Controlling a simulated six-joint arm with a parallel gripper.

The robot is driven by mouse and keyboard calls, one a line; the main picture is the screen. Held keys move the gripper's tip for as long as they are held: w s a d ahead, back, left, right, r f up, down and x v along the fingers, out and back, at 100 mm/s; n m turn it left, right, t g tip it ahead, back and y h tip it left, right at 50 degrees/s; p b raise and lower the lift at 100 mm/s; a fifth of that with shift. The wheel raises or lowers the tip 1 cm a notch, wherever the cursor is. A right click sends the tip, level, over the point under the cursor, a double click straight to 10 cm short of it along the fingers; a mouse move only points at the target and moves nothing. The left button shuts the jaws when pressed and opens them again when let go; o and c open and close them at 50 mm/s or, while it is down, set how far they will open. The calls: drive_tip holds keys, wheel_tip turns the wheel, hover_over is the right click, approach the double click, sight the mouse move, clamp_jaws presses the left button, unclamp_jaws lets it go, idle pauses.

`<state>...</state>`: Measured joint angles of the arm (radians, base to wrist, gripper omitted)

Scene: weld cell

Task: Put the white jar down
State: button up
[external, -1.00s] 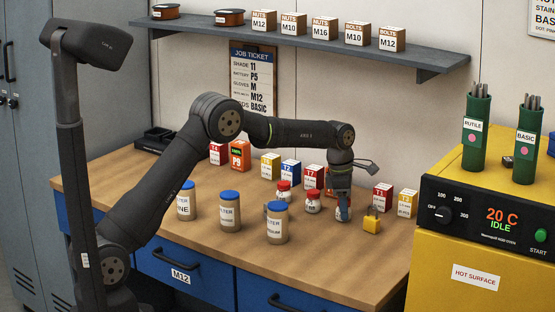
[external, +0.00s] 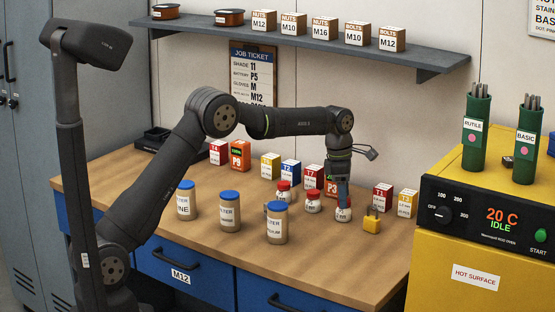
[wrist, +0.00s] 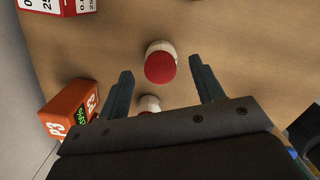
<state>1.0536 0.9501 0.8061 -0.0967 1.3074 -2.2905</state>
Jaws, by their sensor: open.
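A white jar with a red lid (external: 343,214) stands upright on the wooden bench (external: 200,245), right below my gripper (external: 343,195). In the wrist view its red lid (wrist: 160,67) shows between my two spread fingers, apart from both. My gripper is open and empty, pointing down just above the jar. Two more white jars with red lids stand to its left, one close by (external: 313,203) and one farther back (external: 283,191). One of these shows partly behind the gripper body in the wrist view (wrist: 149,104).
An orange P3 box (external: 331,187) stands behind the jar. A yellow padlock (external: 372,222) is close on the right. Blue-lidded jars (external: 277,223) stand front left. Red and yellow boxes (external: 382,197) stand back right. The bench front right is clear.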

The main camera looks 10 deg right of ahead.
wheel_tip(320, 180, up, 8)
drive_tip(key=shift+w+a, duration=0.2)
drive_tip(key=shift+a, duration=0.25)
drive_tip(key=shift+f, duration=0.2)
drive_tip(key=f, duration=0.3)
drive_tip(key=d+f, duration=0.1)
drive_tip(key=f, duration=0.7)
drive_tip(key=shift+s+d+f, duration=0.15)
drive_tip(key=shift+s+f, duration=0.1)
drive_tip(key=shift+s, duration=0.05)
drive_tip(key=shift+r, duration=1.9)
drive_tip(key=shift+f, duration=0.15)
